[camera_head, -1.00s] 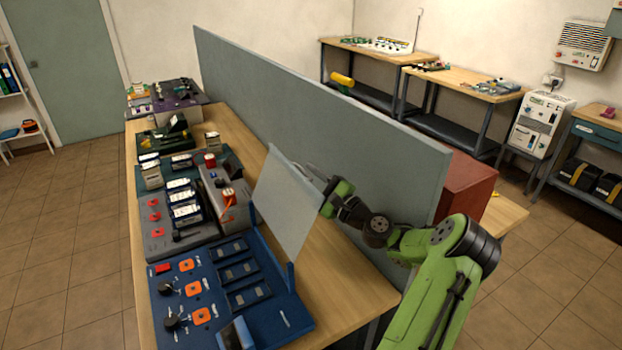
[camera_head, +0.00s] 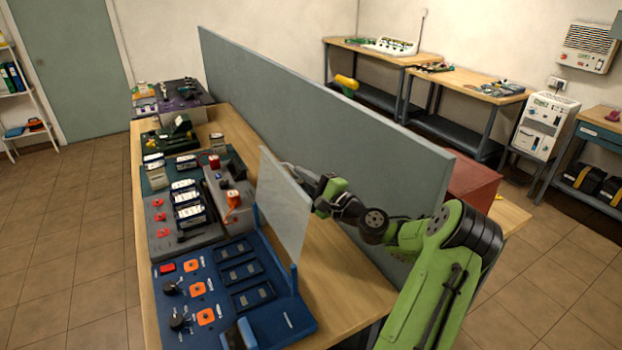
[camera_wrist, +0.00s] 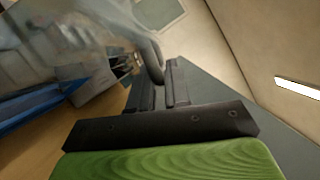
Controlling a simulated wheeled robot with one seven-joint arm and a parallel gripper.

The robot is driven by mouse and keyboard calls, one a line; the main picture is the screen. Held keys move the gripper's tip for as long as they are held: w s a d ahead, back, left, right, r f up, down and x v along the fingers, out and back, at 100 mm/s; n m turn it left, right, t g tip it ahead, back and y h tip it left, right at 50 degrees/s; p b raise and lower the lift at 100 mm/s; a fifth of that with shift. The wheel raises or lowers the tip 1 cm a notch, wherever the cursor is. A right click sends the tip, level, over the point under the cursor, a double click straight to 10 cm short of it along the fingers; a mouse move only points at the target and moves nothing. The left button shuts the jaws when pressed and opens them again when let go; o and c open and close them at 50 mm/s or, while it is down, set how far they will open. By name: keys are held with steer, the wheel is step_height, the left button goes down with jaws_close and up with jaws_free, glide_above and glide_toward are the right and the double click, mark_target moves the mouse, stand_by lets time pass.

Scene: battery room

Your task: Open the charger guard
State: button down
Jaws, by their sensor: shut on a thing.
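The blue charger (camera_head: 290,318) sits on the near end of the bench, with slots, orange-ringed buttons and black knobs on its top. Its guard, a pale see-through panel (camera_head: 283,205), stands roughly upright along the charger's right side, its lower edge near the blue frame. My gripper (camera_head: 298,172) is behind the panel, by its upper edge. In the wrist view my gripper (camera_wrist: 163,82) is shut on the guard's grey curved handle (camera_wrist: 150,55). The panel (camera_wrist: 75,40) shows blurred at the left there. The exact contact at the fingertips is partly hidden.
A long grey partition (camera_head: 330,120) runs close behind my gripper and arm. Other devices, such as a grey unit (camera_head: 190,237), stand farther along the wooden bench (camera_head: 345,290). Bare bench top lies between the charger and partition.

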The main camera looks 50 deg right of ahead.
steer(key=c, duration=1.2)
jaws_free()
steer(key=shift+o, duration=0.2)
steer(key=s+f+b, duration=0.1)
steer(key=s+f, duration=0.1)
steer(key=s, duration=1.3)
steer(key=shift+s+d+f, duration=0.25)
steer(key=shift+s+d, duration=0.05)
steer(key=shift+d, duration=0.1)
